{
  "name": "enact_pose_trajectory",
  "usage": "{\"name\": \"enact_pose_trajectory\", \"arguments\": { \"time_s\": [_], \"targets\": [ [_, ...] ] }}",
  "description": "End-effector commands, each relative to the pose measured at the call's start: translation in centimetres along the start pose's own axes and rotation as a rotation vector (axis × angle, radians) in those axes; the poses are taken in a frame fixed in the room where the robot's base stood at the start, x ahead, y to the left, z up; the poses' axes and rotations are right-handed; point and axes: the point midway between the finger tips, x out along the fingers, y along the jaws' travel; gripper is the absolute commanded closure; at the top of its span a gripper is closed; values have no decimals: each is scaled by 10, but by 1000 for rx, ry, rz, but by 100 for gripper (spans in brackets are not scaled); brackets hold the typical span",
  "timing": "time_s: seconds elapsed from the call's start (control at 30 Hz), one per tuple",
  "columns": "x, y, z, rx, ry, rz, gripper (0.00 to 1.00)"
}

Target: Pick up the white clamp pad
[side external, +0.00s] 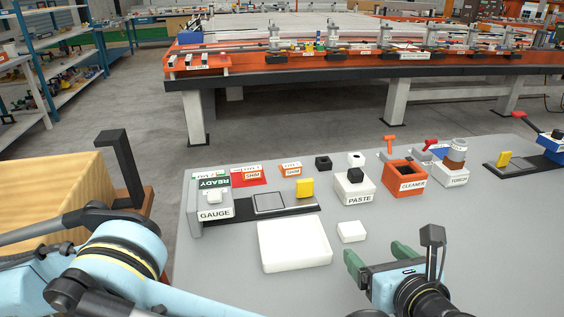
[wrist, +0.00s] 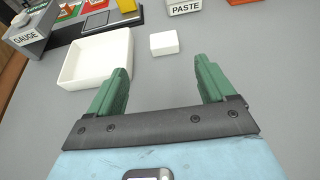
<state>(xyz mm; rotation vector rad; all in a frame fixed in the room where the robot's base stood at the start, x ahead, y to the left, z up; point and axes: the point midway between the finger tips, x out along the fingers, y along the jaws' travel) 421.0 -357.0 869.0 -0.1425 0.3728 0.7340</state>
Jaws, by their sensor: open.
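The white clamp pad (side external: 351,232) is a small white block lying flat on the grey table, to the right of a larger white tray (side external: 294,244). In the wrist view the pad (wrist: 164,43) lies beyond my gripper (wrist: 168,78), roughly in line with the gap between the fingertips. The white tray (wrist: 97,62) is at the left there, beside the left finger. My gripper (side external: 375,256) is open and empty, with green fingers apart. In the side view it is in front of the pad and to its right, not touching it.
A gauge block (side external: 213,202) stands at the table's left. A white PASTE box (side external: 354,187), an orange CLEANER bin (side external: 404,178) and a TORCH holder (side external: 450,173) stand behind the pad. The table around the pad's right side is clear.

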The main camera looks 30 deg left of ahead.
Motion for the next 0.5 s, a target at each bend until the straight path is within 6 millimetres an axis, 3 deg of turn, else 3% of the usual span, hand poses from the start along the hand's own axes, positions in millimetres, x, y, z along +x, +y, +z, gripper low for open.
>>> {"name": "enact_pose_trajectory", "arguments": {
  "time_s": [0.23,0.5],
  "targets": [
    [44,0,1,-3,1,4,17],
    [62,-1,1,-3,2,1,17]
  ]
}}
